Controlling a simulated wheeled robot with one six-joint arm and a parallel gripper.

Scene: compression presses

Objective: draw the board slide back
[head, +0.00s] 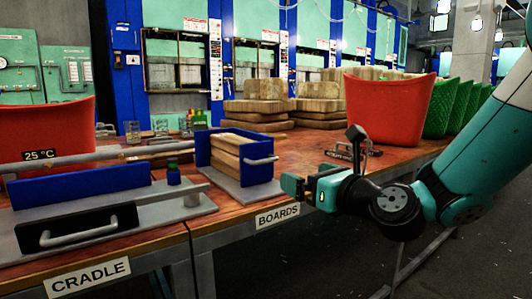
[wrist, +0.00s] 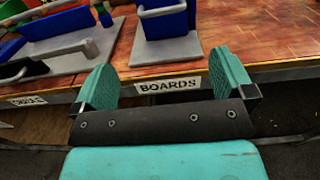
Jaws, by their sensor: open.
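The board slide is a blue-walled holder (head: 205,152) on a grey base plate (head: 240,186), behind the BOARDS label (head: 277,215). Wooden boards (head: 232,147) stand inside it, and a metal bar handle (head: 262,161) sticks out on its right side. In the wrist view the blue wall (wrist: 163,20), the handle (wrist: 160,10) and the grey plate (wrist: 165,50) show at the top. My gripper (head: 308,184) is in front of the table edge, to the right of the holder. Its teal fingers (wrist: 165,85) are wide apart with nothing between them. It is apart from the handle.
The cradle (head: 75,226), with a blue wall and grey handle, lies left on the table. Red bins (head: 390,108), green bins (head: 445,108) and stacked wooden blocks (head: 262,105) stand behind. A small dark stand (head: 350,152) is close behind my gripper. Bare tabletop (head: 300,150) lies right of the holder.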

